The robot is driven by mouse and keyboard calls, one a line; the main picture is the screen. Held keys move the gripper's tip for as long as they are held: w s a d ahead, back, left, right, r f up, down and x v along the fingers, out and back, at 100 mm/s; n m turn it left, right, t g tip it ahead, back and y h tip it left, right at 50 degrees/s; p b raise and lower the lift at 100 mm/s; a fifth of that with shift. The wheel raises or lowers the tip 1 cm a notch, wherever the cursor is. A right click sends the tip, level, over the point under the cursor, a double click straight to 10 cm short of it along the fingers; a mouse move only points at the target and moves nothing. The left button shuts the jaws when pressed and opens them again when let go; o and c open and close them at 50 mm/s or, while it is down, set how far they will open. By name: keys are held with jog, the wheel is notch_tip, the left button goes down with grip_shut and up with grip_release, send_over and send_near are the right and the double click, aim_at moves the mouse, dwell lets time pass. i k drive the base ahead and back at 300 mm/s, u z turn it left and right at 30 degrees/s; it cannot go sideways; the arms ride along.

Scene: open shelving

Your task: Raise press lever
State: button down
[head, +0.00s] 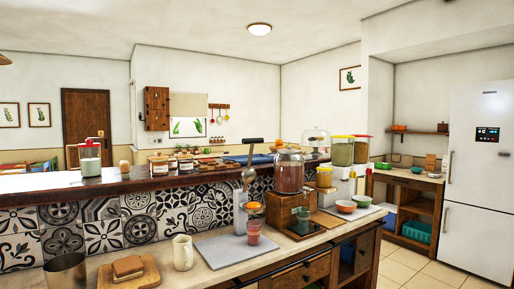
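A citrus press (240,212) with a pale body stands on the counter near the middle of the head view. Its lever has a dark handle (252,141) at the top, lying about level, with a grey metal pressing cup (249,175) below it. The pressing cup hangs above an orange piece (253,207) on the press, with a gap between them. A reddish cup (253,232) stands below the orange. The lever's joint is too small to make out. My gripper is not in view.
A grey board (228,250) and a cream pitcher (183,252) are in front of the press. A large glass jar (289,171) on a wooden stand is close to its right. A tiled ledge (140,218) runs behind. Open floor (410,270) lies at the right.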

aim_at(249, 175)
jog(key=i, duration=1)
